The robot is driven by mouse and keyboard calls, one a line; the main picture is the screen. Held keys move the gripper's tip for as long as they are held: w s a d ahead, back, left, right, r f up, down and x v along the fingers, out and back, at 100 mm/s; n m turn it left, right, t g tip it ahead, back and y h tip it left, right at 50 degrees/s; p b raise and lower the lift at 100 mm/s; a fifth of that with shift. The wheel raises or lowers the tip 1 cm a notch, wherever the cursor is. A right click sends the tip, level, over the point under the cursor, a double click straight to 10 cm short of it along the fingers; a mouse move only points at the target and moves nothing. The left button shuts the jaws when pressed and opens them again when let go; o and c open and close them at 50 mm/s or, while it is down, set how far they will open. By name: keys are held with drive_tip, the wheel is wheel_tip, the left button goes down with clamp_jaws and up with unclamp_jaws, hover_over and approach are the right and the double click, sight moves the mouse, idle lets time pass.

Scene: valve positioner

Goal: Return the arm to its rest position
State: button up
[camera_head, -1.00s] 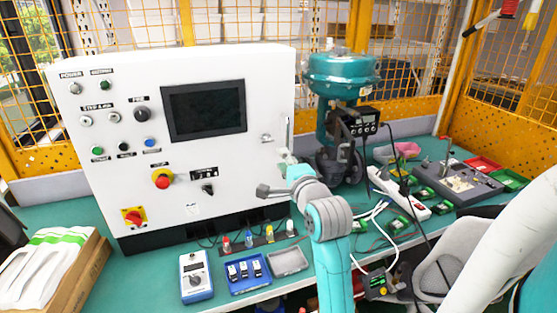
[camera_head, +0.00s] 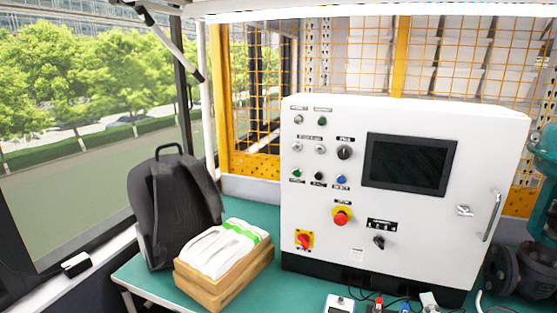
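My arm and my gripper are outside the current view, so I cannot see their pose or whether the gripper is open. The white control cabinet (camera_head: 380,255) stands upright on the green table (camera_head: 255,283), with a dark screen (camera_head: 408,163), a red knob on a yellow plate (camera_head: 304,241), a red button (camera_head: 341,217) and a door handle (camera_head: 493,217). Part of the teal valve (camera_head: 547,145) shows at the right edge; the rest of it is cut off.
A black backpack (camera_head: 172,212) and a cardboard box (camera_head: 207,290) with white packets (camera_head: 220,247) sit on the table's left part. A meter (camera_head: 339,303) is cut off at the bottom edge. A window (camera_head: 85,140) and a yellow mesh fence (camera_head: 255,90) stand behind.

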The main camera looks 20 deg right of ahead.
drive_tip(key=s+a+f+n+y, duration=0.2)
drive_tip(key=s+a+f+n, duration=0.2)
drive_tip(key=s+a+f, duration=0.3)
drive_tip(key=s+a+f+n+y, duration=0.2)
drive_tip(key=s+a+f+n, duration=0.35)
drive_tip(key=a, duration=0.35)
drive_tip(key=s+a+n+y, duration=0.1)
drive_tip(key=s+a+n, duration=0.2)
drive_tip(key=s, duration=0.3)
drive_tip(key=s+a+f+n+y, duration=0.1)
drive_tip(key=s+a+n, duration=0.1)
drive_tip(key=s, duration=0.4)
drive_tip(key=s+a+n+y, duration=0.2)
drive_tip(key=s+a+n, duration=0.1)
drive_tip(key=s+n, duration=0.2)
drive_tip(key=shift+s+a+f, duration=0.15)
drive_tip(key=shift+s+a, duration=0.2)
drive_tip(key=shift+s, duration=0.35)
drive_tip(key=shift+o, duration=0.2)
drive_tip(key=shift+w, duration=0.1)
